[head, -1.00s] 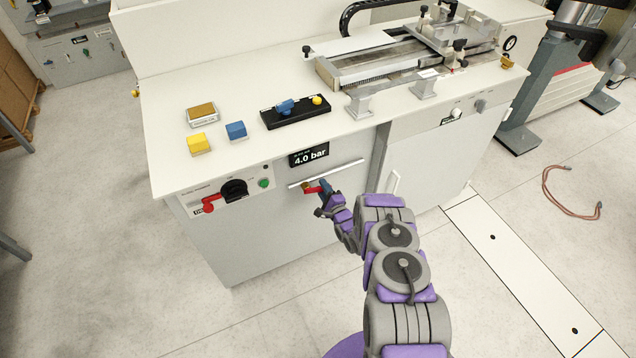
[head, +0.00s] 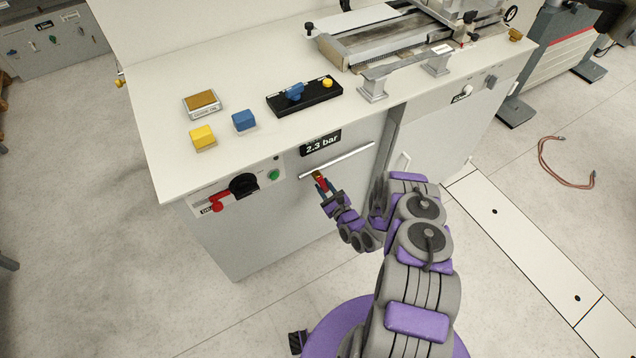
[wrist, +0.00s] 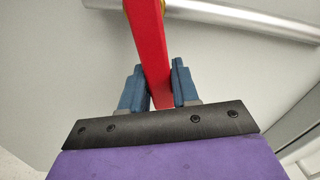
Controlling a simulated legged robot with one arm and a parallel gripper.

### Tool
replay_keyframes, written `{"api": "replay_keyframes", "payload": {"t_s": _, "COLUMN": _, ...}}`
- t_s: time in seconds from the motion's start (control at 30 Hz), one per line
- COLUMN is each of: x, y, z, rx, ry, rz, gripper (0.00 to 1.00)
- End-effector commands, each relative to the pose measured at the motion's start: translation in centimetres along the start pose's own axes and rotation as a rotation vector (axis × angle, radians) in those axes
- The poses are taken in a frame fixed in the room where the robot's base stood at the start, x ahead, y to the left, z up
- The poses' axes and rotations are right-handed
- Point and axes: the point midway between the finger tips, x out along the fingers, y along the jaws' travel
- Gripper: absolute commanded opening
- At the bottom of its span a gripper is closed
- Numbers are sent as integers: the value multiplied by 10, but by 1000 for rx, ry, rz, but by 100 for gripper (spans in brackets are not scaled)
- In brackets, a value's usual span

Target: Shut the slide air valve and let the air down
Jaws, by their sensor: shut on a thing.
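The slide air valve has a red lever (wrist: 150,45) on a brass-coloured body (head: 317,174) at the silver pipe (head: 337,160) on the bench front. My gripper (head: 325,190) is shut on the red lever; in the wrist view its blue fingers (wrist: 158,85) stand either side of it. The lever now slants across the line of the pipe and points down toward my gripper. The pressure display (head: 321,143) above the pipe reads 2.3 bar. The lever's tip is hidden by the gripper.
The bench front also has a red-handled rotary switch (head: 243,186) and a green button (head: 274,174) to the left of the pipe. Yellow (head: 202,137) and blue (head: 244,120) blocks sit on the bench top.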

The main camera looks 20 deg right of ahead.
Motion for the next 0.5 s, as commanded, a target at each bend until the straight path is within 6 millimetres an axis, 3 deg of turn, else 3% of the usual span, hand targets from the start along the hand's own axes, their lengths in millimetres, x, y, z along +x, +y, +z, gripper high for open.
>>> {"api": "replay_keyframes", "payload": {"t_s": 0.5, "x": -6, "y": 14, "z": -1, "rx": 287, "ry": 3, "rz": 12, "gripper": 0}}
